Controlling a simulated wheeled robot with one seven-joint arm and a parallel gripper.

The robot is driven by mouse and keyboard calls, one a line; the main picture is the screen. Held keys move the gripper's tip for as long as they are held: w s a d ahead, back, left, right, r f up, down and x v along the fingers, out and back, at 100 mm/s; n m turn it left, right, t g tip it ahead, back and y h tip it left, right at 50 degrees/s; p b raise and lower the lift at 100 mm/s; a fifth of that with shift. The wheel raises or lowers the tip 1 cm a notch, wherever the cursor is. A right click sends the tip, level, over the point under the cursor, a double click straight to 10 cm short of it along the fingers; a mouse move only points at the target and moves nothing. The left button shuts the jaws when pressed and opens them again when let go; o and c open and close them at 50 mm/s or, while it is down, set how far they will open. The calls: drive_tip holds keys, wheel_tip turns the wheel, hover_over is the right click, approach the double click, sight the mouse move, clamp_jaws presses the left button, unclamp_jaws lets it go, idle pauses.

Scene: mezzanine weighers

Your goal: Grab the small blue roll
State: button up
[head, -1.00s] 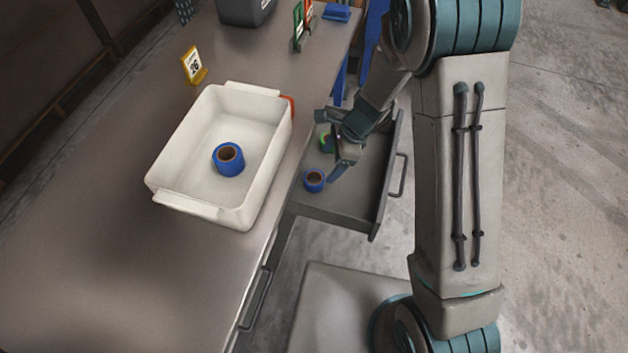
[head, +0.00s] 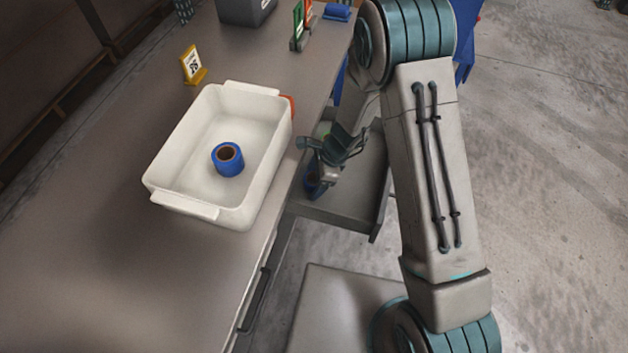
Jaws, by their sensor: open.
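A small blue roll (head: 312,184) lies in the open grey drawer (head: 347,213), near its left side. My gripper partly hides it. A larger-looking blue roll (head: 229,168) with a brown core stands in the white tray on the counter. My gripper (head: 314,161) is open and tilted over the drawer, right at the small roll in the picture. I cannot tell whether its fingers touch the roll or are above it. Nothing shows held between the fingers.
The white tray (head: 166,201) stands on the counter (head: 120,240) left of the drawer. A yellow number sign (head: 192,66), a grey bin (head: 243,10) and green and red upright items (head: 298,27) stand farther back. The near counter is clear.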

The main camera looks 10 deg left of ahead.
drive_tip(key=c, duration=1.1)
drive_tip(key=shift+r, duration=0.15)
